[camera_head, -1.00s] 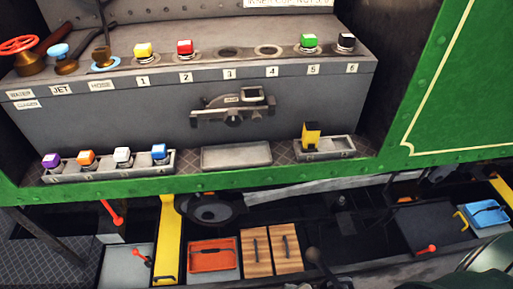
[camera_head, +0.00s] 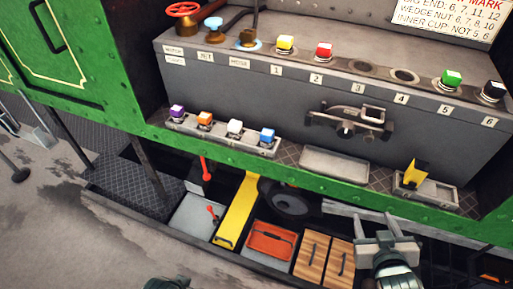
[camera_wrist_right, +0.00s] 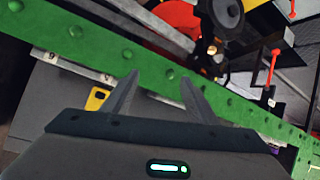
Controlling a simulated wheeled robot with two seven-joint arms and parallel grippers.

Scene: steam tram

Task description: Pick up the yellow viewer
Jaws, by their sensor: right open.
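The yellow viewer (camera_head: 416,174), yellow with a black part, stands upright in a small grey tray (camera_head: 443,200) at the right end of the lower ledge. A yellow piece, seemingly the viewer, also shows in the right wrist view (camera_wrist_right: 97,98), left of the fingers. My right gripper (camera_head: 386,228) is open and empty, in front of and below that tray, apart from the viewer. Its two fingers (camera_wrist_right: 160,84) are spread in the wrist view, near the green beam.
A green riveted beam (camera_head: 330,184) runs along the ledge's front, between my right gripper and the viewer. An empty tray (camera_head: 334,165) and a tray of coloured cubes (camera_head: 218,134) lie to the left. Numbered sockets sit above. Wooden boxes (camera_head: 311,256) stand below.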

